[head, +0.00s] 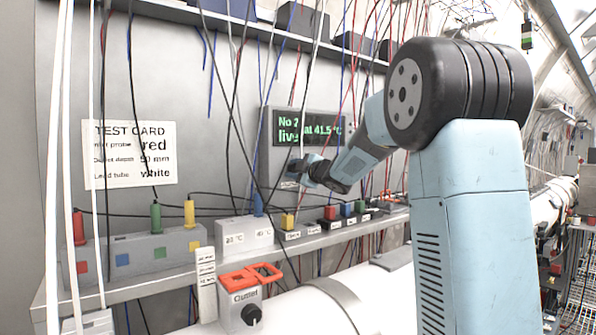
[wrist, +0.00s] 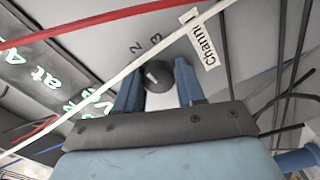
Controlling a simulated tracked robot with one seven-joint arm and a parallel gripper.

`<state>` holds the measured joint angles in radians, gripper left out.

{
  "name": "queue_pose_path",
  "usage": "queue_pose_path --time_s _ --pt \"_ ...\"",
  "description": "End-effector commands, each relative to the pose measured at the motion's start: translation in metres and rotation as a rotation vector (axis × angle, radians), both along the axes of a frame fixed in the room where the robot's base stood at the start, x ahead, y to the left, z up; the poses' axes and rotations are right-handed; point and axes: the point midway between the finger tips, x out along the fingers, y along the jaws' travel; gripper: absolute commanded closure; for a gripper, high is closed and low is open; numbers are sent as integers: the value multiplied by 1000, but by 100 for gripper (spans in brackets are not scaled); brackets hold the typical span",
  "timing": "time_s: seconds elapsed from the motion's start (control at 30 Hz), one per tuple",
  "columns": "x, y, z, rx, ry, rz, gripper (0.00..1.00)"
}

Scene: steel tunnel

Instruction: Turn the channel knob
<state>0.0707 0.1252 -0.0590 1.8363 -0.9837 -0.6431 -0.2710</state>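The channel knob (wrist: 158,77) is small, round and black with a pale mark, on a grey panel in the wrist view. The digits 2 and 3 show beside it, and a white label (wrist: 199,37) starting "Chann" is partly covered by a cable. In the head view my gripper (head: 308,171) is at the lower front of the display unit (head: 268,150) and hides the knob. Its green text reads "No 2 … at 41.5".
Red and white cables cross close to my gripper, and many wires hang around it. A shelf below holds probe blocks (head: 150,252) with coloured plugs. A test card (head: 130,153) is on the left wall. A red-handled "Outlet" valve (head: 243,290) is on the white pipe.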

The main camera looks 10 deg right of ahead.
Motion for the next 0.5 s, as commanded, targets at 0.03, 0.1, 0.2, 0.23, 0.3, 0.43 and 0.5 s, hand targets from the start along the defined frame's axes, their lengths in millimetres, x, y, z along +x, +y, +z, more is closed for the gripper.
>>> queue_pose_path --time_s 0.03,0.1,0.2,0.23,0.3,0.43,0.5 --pt "0 0 -1 1 1 0 57" --pt "0 0 0 1 1 0 50" --pt "0 0 0 1 0 0 41" --pt "0 0 0 1 0 0 39" --pt "0 0 0 1 0 0 39" --pt "0 0 1 1 0 0 39" --pt "-1 -1 1 1 0 0 39"
